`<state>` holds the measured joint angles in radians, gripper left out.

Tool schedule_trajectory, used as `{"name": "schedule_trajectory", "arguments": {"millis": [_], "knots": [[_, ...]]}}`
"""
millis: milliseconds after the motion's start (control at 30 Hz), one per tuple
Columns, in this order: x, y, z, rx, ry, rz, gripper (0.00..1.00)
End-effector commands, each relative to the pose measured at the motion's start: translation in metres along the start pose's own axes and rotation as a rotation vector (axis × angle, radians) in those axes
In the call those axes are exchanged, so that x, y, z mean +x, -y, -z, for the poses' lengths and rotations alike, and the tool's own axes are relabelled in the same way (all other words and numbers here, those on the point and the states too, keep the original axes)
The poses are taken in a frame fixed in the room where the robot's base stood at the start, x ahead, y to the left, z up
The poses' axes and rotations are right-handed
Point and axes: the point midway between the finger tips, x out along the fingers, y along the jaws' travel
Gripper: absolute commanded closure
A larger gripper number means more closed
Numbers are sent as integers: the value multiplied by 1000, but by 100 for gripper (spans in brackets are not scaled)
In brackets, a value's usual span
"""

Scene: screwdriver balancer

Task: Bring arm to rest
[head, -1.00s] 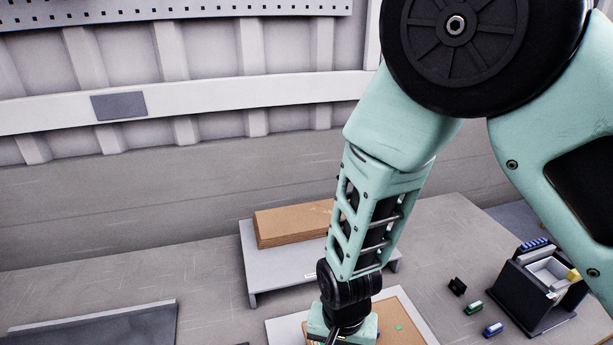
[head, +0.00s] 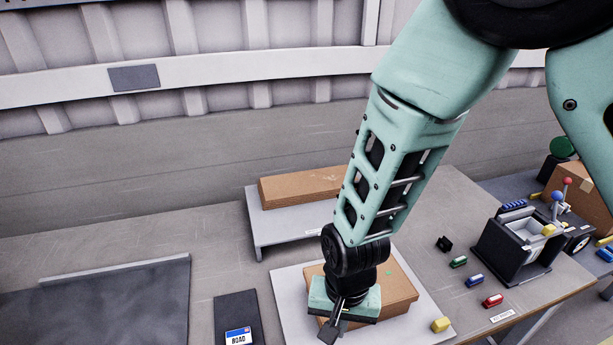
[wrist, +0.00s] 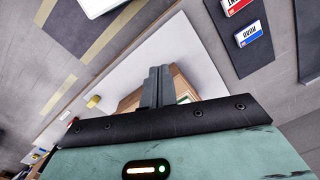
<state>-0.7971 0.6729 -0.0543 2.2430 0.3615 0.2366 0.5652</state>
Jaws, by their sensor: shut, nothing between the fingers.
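My gripper (head: 333,328) hangs from my teal arm near the bottom centre of the head view, over the front left of a cardboard box (head: 400,290). In the wrist view the two dark fingers of my gripper (wrist: 157,82) are together with nothing between them. The box shows partly behind the fingers in the wrist view (wrist: 183,87). My wrist hides part of the box in the head view, and I cannot tell how far the gripper is above it.
The box lies on a white board (head: 284,300). Behind stands a low grey platform (head: 283,228) with flat cardboard (head: 300,188). A dark labelled plate (head: 235,310) is left. Right are a black bin (head: 510,262), several small coloured blocks and a yellow block (head: 441,324).

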Motion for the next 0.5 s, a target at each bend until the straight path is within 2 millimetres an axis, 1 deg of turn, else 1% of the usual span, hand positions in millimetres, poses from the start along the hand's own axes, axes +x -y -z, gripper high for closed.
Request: {"name": "schedule_trajectory", "arguments": {"millis": [267, 367, 500], "knots": [[-38, -3, -16, -134, 33, 50, 100], [-57, -7, -24, -211, 42, 70, 100], [-90, -21, -41, -363, 42, 96, 100]]}}
